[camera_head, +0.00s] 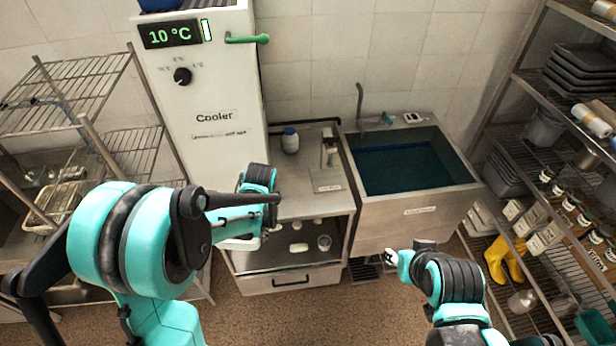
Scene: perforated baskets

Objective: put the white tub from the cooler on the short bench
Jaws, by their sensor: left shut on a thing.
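My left gripper (243,230) is in front of the lower part of the cooler (205,120), beside the short bench. It is shut on a white tub (240,244), which is mostly hidden by my arm and gripper. The cooler is tall and white, with a green handle and a 10 °C display. The short bench (305,203) is a steel unit between the cooler and the sink, with an open shelf below its top. My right gripper (391,258) is in front of the sink unit, and its fingers are too small to read.
The bench's lower shelf holds several small pale items. A sink of dark water (405,165) adjoins it on the right. Wire racks stand at both sides.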

